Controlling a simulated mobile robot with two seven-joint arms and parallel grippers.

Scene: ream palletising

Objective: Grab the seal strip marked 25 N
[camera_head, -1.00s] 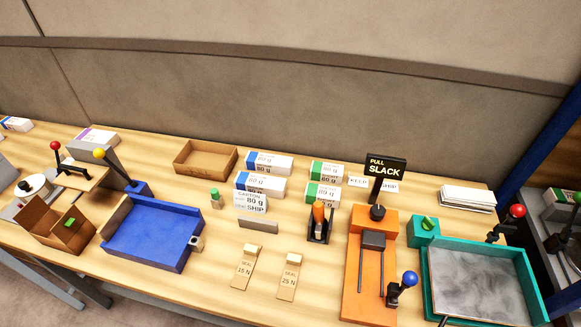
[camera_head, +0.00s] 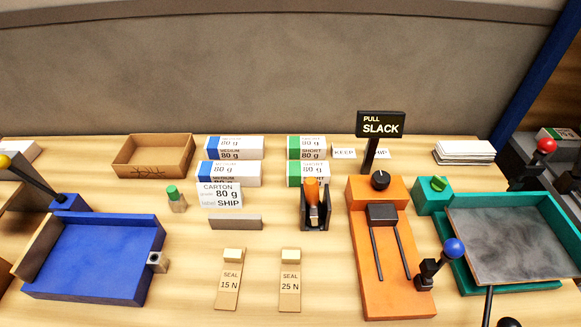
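The seal strip marked 25 N (camera_head: 290,284) lies flat on the wooden table at the front middle, with a pale block at its far end. A similar strip marked 15 N (camera_head: 229,284) lies just to its left, apart from it. Neither of my grippers is in the head view.
The blue tray (camera_head: 95,262) is at the left and the orange device (camera_head: 393,280) with a blue-knobbed lever stands to the right of the strips. An orange-handled tool in a black holder (camera_head: 315,210) is behind the 25 N strip. The table around both strips is clear.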

